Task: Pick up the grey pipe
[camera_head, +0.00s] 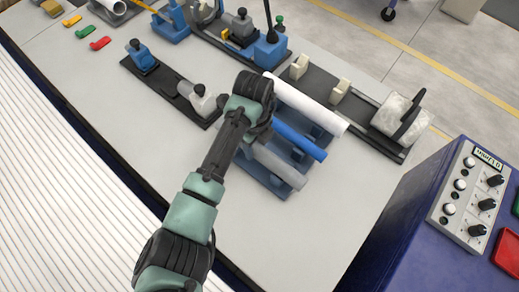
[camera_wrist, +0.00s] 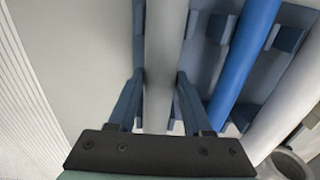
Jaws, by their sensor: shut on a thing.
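The grey pipe (camera_head: 279,167) lies along the near-left side of a blue rack (camera_head: 268,184) on the table. It runs down the middle of the wrist view (camera_wrist: 165,35). My gripper (camera_wrist: 159,80) is shut on it, with one blue finger on each side of the pipe. In the head view my wrist hides the fingers and the pipe's far end. I cannot tell whether the pipe is resting on the rack or just above it. A blue pipe (camera_head: 300,140) and a white pipe (camera_head: 312,105) lie beside it on the rack.
A dark rail with a clear block (camera_head: 392,117) stands behind the rack. Another rail with a blue clamp (camera_head: 142,57) lies to the left. A blue control box (camera_head: 440,215) stands at the right. The table in front of the rack is clear.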

